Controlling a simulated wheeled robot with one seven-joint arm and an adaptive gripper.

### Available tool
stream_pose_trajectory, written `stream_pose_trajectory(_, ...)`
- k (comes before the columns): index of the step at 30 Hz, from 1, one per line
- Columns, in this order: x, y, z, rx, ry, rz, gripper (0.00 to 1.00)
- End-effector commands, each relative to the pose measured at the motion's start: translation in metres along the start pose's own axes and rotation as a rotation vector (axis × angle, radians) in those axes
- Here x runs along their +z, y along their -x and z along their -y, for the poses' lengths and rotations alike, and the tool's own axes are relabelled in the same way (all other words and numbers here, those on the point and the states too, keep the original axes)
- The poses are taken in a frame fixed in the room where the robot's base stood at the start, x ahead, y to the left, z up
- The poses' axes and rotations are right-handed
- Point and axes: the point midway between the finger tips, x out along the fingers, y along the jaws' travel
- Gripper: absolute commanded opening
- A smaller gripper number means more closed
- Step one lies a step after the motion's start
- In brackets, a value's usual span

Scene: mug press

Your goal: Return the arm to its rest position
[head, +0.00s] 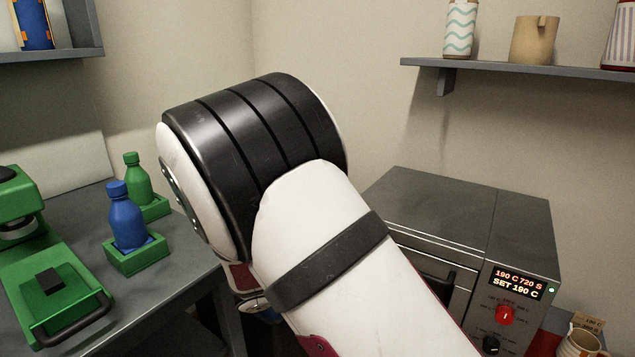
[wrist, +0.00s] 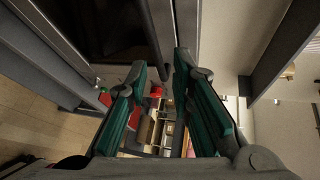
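My gripper (wrist: 160,65) shows in the wrist view with its two teal fingers apart and nothing held between them. A dark bar (wrist: 154,45) runs past the fingertips; I cannot tell whether it touches them. In the head view my white and black arm fills the middle, bent at a large joint, and hides the gripper itself. The arm passes in front of the oven (head: 470,225) and the gap left of it.
A table at left holds a green press (head: 50,290), a blue bottle (head: 126,222) and a green bottle (head: 138,180) in green holders. The oven display (head: 518,283) reads 190 C 720 S. A mug (head: 581,345) stands at lower right. A wall shelf (head: 520,68) holds cups.

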Motion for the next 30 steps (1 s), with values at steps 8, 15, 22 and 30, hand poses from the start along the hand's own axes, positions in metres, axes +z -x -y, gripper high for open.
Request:
stream_pose_trajectory(8, -0.090, -0.023, 0.072, 0.151, -0.662, -0.354, 0.21)
stream_pose_trajectory(15, -0.171, -0.017, 0.114, 0.177, -1.236, -0.696, 0.21)
stream_pose_trajectory(22, -0.243, 0.008, 0.137, 0.109, -1.749, -1.042, 0.21)
stream_pose_trajectory(30, -0.311, 0.054, 0.146, -0.081, -2.289, -1.469, 0.21)
